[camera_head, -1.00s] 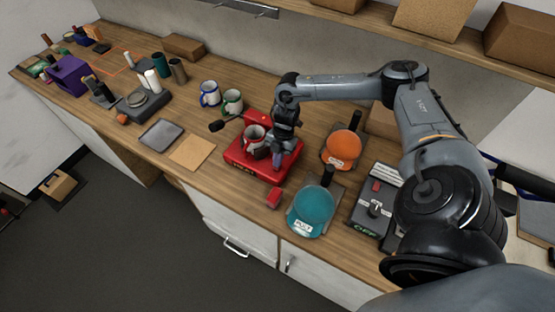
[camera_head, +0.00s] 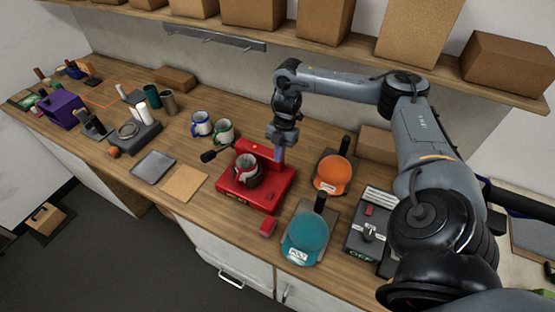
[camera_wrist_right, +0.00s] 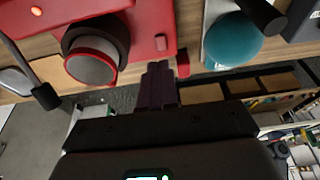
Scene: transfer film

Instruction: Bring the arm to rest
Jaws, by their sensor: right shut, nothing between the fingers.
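My right gripper (camera_head: 280,154) hangs from my grey right arm just behind and above the right part of the red press (camera_head: 252,194). Its fingers are shut with nothing between them, and they show together in the right wrist view (camera_wrist_right: 158,82). The gripper is apart from the mug. My left gripper is not in view.
A teal dome (camera_head: 306,238) and an orange dome (camera_head: 333,174) stand right of the press. A switch box (camera_head: 368,230) reads OFF. Two mugs (camera_head: 201,124) stand behind. A tan mat (camera_head: 184,184) and grey plate (camera_head: 153,165) lie left. Boxes line the shelf (camera_head: 330,60).

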